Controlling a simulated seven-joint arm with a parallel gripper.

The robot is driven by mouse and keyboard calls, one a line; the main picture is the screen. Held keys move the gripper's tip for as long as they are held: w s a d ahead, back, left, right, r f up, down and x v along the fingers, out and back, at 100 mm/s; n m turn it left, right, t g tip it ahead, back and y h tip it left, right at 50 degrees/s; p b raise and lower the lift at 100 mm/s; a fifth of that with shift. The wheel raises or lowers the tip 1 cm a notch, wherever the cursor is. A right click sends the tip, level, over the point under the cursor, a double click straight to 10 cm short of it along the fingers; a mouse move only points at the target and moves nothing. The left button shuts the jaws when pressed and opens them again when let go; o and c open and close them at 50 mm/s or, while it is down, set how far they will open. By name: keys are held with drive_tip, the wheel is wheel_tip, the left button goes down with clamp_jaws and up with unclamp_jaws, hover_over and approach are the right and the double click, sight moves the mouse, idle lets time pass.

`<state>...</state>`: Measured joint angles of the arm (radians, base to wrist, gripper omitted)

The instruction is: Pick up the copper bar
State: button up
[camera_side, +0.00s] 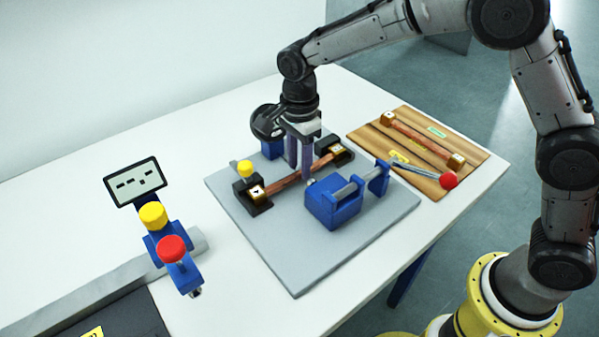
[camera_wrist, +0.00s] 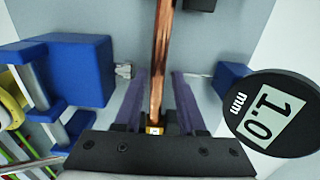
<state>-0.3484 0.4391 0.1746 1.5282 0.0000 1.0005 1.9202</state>
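A copper bar (camera_side: 284,185) with light end blocks rests across two black supports on the grey plate (camera_side: 300,270). It also runs lengthwise through the middle of the wrist view (camera_wrist: 160,50). A second, similar copper bar (camera_side: 422,139) lies on the wooden board (camera_side: 472,162) at the right. My gripper (camera_side: 301,172) points down over the middle of the bar on the plate. In the wrist view its purple fingers (camera_wrist: 155,80) stand on either side of that bar, with a visible gap on each side. My gripper is open, and part of the bar is hidden behind a finger in the side view.
A blue clamp block (camera_side: 333,206) with a red-knobbed lever (camera_side: 448,180) stands close to the right of the fingers. A yellow knob (camera_side: 244,168) is near the bar's left end. A display with blue stand (camera_side: 135,183) is at the left. A round gauge reading 1.0 mm (camera_wrist: 268,112) shows beside my gripper.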

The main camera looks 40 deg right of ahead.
drive_tip(key=shift+f, duration=0.75)
clamp_jaws()
drive_tip(key=shift+r, duration=0.2)
idle(0.7)
